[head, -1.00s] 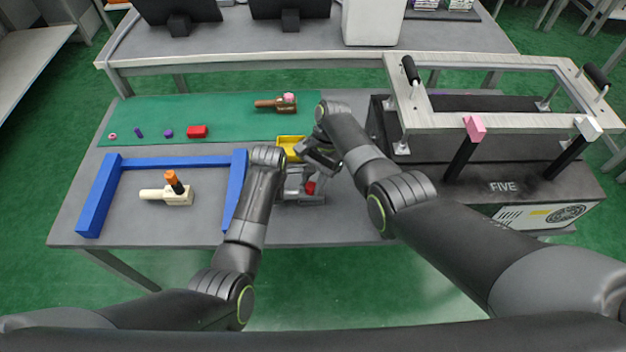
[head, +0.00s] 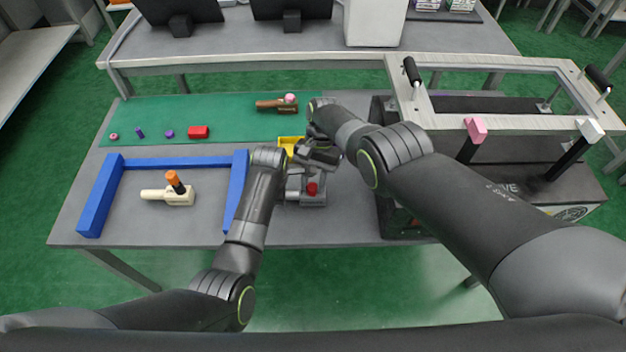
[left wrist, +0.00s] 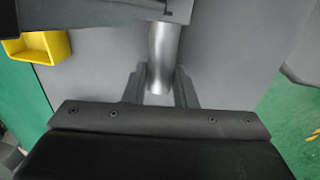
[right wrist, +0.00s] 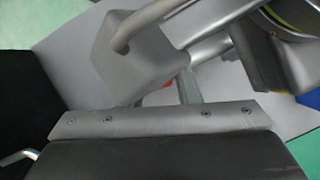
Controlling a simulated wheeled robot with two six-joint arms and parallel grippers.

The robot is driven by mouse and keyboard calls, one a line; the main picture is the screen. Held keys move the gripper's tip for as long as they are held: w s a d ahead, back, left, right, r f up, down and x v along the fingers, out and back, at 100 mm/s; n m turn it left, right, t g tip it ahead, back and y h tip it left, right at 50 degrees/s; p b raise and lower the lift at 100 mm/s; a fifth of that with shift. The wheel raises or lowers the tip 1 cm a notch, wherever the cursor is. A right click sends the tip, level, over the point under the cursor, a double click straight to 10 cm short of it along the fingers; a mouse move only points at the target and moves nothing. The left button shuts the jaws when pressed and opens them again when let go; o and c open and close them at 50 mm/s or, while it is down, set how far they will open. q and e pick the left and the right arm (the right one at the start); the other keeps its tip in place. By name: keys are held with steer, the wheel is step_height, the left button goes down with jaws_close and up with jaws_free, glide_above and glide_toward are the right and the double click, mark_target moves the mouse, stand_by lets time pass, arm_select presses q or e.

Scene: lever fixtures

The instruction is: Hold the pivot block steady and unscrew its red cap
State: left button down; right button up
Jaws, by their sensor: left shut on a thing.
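The grey pivot block (head: 307,199) stands on the grey table, right of the blue frame. Its red cap (head: 312,188) shows on the front part of the block in the head view. A small red patch (right wrist: 168,87) shows by the fingers in the right wrist view. My left gripper (left wrist: 160,84) is shut on a silver round bar (left wrist: 161,50), which looks like part of the block. My right gripper (head: 320,158) is just behind and above the red cap in the head view. Its fingertips are mostly hidden, so I cannot tell its opening.
A yellow bin (head: 291,143) stands just behind the block. A blue frame (head: 190,162) surrounds a cream block with an orange cap (head: 176,195). A brown block (head: 274,105) and several small parts lie on the green mat (head: 230,118). A large dark machine (head: 520,170) stands at right.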

steer(key=o, duration=0.6)
steer(key=shift+c, duration=0.2)
steer(key=shift+o, duration=0.2)
steer(key=o, duration=0.5)
steer(key=shift+c, duration=0.2)
